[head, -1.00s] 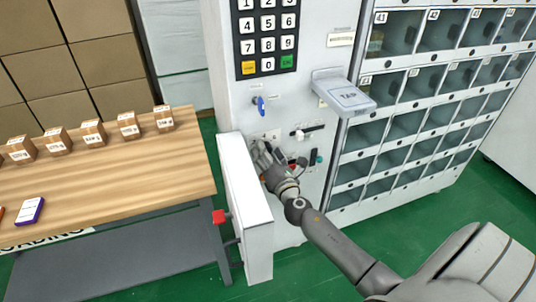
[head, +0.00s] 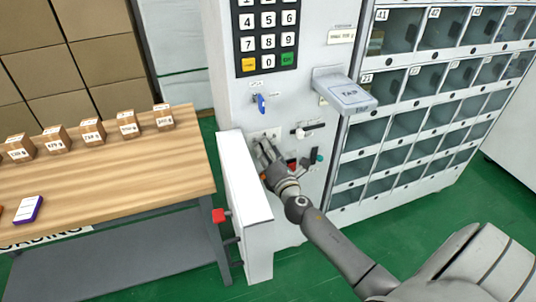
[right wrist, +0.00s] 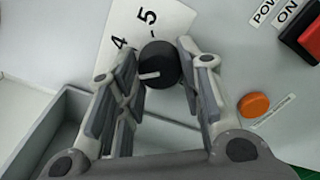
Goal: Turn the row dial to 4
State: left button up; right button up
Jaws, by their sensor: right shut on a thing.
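The row dial (right wrist: 158,66) is a black round knob with a white pointer line, on the machine's grey front. Its white scale plate (right wrist: 150,22) shows the numbers 4 and 5. The pointer line points left in the right wrist view, toward the side of the 4. My right gripper (right wrist: 160,62) is shut on the dial, one finger on each side. In the head view my right gripper (head: 266,154) is at the lower front panel and hides the dial. My left gripper is not in view.
An orange button (right wrist: 255,104) and a red power switch (right wrist: 303,40) are right of the dial. A white flap (head: 243,200) stands out at left, near the table (head: 120,170) with small boxes.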

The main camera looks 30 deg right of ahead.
jog(key=shift+m+b, duration=0.5)
jog(key=shift+m, duration=3.2)
jog(key=o, duration=1.1)
jog(key=shift+c, duration=0.2)
jog(key=shift+s, duration=0.1)
jog(key=v, duration=1.2)
